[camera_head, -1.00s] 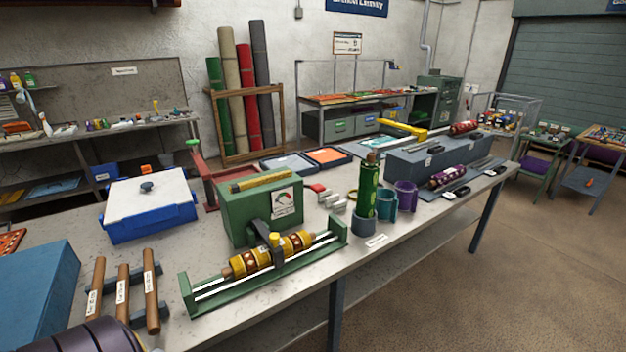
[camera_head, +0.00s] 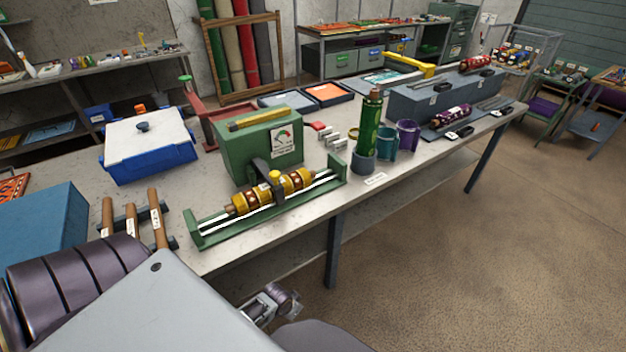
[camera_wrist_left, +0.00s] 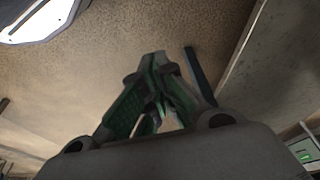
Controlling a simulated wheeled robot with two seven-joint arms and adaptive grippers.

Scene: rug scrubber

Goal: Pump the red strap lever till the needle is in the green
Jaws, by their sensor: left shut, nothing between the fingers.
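A red lever arm (camera_head: 196,110) with a green knob stands on the table just left of a green box (camera_head: 235,155). The box has a round gauge (camera_head: 283,138) on its right face, with a green part on its dial; the needle is too small to read. In front of the box, a brown and yellow banded roller (camera_head: 270,192) lies in a green cradle (camera_head: 205,232). In the left wrist view my left gripper (camera_wrist_left: 158,62) is shut and empty over brown floor, away from the lever.
A blue bin with a white lid (camera_head: 150,145) stands behind several wooden-handled tools (camera_head: 131,225). A green bottle (camera_head: 369,125) and cups (camera_head: 407,138) stand right of the cradle. The table's front edge is close, and open floor (camera_head: 460,250) lies beyond it.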

